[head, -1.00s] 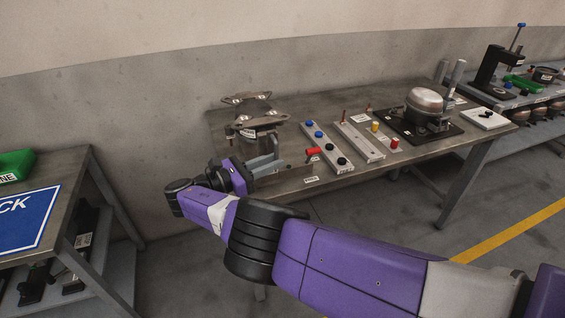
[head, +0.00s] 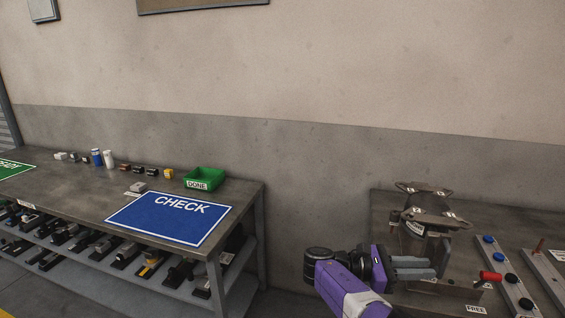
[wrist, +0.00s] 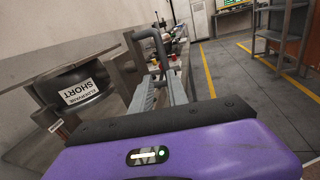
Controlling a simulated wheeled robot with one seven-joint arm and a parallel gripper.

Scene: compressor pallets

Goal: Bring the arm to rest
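My gripper (head: 436,268) is at the lower right of the head view, just in front of the right bench (head: 385,203). Its two grey fingers stand apart with nothing between them, so it is open. In the wrist view the fingers (wrist: 160,85) point along the bench, and a grey bent bar (wrist: 150,42) rises beyond them. A dark compressor fixture with metal plates (head: 425,217) stands on the bench right behind the fingers. In the wrist view its black body (wrist: 78,92) shows left of the fingers, with a white label reading SHORT. Whether the fingers touch anything is unclear.
A red-capped part (head: 490,277) and a rail with blue and black knobs (head: 508,275) lie right of my gripper. The left bench (head: 75,185) carries a blue CHECK mat (head: 165,222) and a green DONE bin (head: 204,178). A floor gap separates the benches.

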